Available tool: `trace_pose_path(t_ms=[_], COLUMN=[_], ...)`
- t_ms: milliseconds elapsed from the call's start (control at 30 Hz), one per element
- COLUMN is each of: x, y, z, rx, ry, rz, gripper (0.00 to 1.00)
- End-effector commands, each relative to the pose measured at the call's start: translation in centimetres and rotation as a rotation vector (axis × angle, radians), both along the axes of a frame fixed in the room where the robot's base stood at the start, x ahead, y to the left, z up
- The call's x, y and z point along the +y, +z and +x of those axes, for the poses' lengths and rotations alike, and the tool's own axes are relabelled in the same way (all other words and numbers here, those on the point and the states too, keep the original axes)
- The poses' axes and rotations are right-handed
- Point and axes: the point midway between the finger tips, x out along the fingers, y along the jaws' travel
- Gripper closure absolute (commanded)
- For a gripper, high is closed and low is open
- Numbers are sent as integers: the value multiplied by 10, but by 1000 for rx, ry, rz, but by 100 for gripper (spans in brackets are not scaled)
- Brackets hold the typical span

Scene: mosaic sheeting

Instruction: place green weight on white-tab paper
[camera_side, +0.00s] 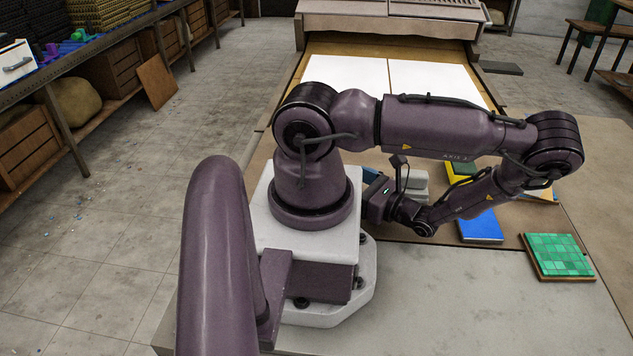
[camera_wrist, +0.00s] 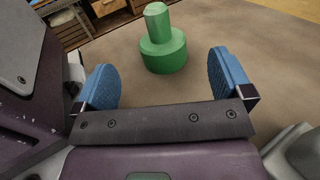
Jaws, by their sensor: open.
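My gripper (camera_wrist: 162,68) is open, with its two blue fingers apart and nothing between them. The green weight (camera_wrist: 163,50) shows in the wrist view as a wide cylinder with a narrower knob on top. It stands just beyond the fingertips, roughly centred between them, on a brown surface. In the side view my gripper (camera_side: 372,178) is low beside my base, partly hidden by it, and the green weight is not seen. Two white sheets, left (camera_side: 347,73) and right (camera_side: 432,78), lie flat side by side at the back; I cannot make out a white tab on either.
Grey-white blocks (camera_side: 416,181) sit close to my gripper. A blue board (camera_side: 480,225), a yellow piece (camera_side: 459,180) and a green mosaic panel (camera_side: 559,256) lie to the right. A machine bed (camera_side: 390,25) stands behind the sheets.

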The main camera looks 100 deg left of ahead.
Motion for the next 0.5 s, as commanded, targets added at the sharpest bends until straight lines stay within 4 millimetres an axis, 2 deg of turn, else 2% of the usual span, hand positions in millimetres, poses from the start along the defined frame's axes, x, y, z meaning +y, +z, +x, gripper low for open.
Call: trace_pose_path(t_ms=[33,133,367,500], x=[5,13,22,30], y=[0,0,0,0], z=[-10,-24,-39,-56], rx=[5,4,0,4], ry=[3,2,1,3], rz=[1,0,-1,0], gripper=[3,3,3,3])
